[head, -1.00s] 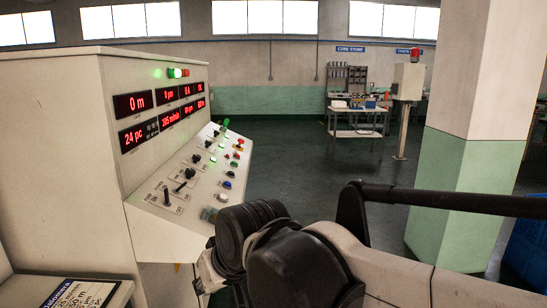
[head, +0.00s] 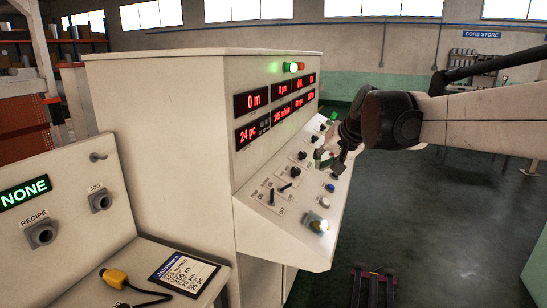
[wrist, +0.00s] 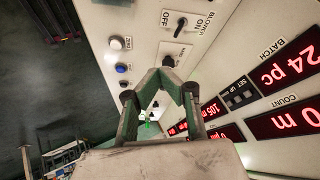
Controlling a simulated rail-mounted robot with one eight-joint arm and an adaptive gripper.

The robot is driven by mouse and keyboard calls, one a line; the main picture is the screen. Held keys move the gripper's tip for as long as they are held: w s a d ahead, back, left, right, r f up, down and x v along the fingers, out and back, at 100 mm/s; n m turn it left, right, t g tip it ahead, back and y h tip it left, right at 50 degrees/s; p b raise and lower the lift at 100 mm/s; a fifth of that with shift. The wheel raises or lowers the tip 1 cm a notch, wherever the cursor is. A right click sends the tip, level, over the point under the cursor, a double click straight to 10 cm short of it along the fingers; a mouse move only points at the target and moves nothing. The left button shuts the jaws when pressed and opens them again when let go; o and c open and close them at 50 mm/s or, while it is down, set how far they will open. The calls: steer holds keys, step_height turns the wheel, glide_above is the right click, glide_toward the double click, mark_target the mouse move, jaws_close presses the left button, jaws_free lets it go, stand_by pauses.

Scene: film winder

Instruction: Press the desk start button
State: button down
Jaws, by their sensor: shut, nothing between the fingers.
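The control desk (head: 250,215) has a sloped panel with switches and coloured buttons. My gripper (head: 338,166) is over the right part of this panel and hides some of its controls. In the wrist view my gripper (wrist: 167,68) has its fingers together and empty, above the panel. A small green light or button (wrist: 148,125) shows between the finger links. A white button (wrist: 117,42) and a blue button (wrist: 122,68) lie left of the fingers. I cannot read a start label on any control, and contact with the panel cannot be told.
Red number displays (head: 254,101) stand on the upright face behind. A recipe console (head: 70,205) with a yellow plug (head: 115,278) is at left. Open floor lies right.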

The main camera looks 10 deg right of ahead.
steer(key=w+d+r+m+t+p, duration=0.15)
steer(key=w+d, duration=0.25)
steer(key=w, duration=0.4)
steer(key=w+d+y+p, duration=0.15)
steer(key=w+d, duration=0.25)
steer(key=w, duration=0.4)
steer(key=w+d+r+m+p, duration=0.1)
steer(key=w+d+p, duration=0.1)
steer(key=w+d, duration=0.35)
steer(key=w+d+f+m+t+p, duration=0.1)
steer(key=w+d+f+m+p, duration=0.1)
steer(key=w+d+f, duration=0.3)
steer(key=w+d+f+m+t+p, duration=0.1)
steer(key=w+d+f+p, duration=0.2)
steer(key=w+d, duration=0.7)
steer(key=shift+w+d+f+m+p, duration=0.15)
steer(key=shift+w+f+m+p, duration=0.3)
steer(key=shift+f, duration=0.45)
steer(key=shift+w+t+y, duration=0.1)
steer(key=shift+t+y, duration=0.15)
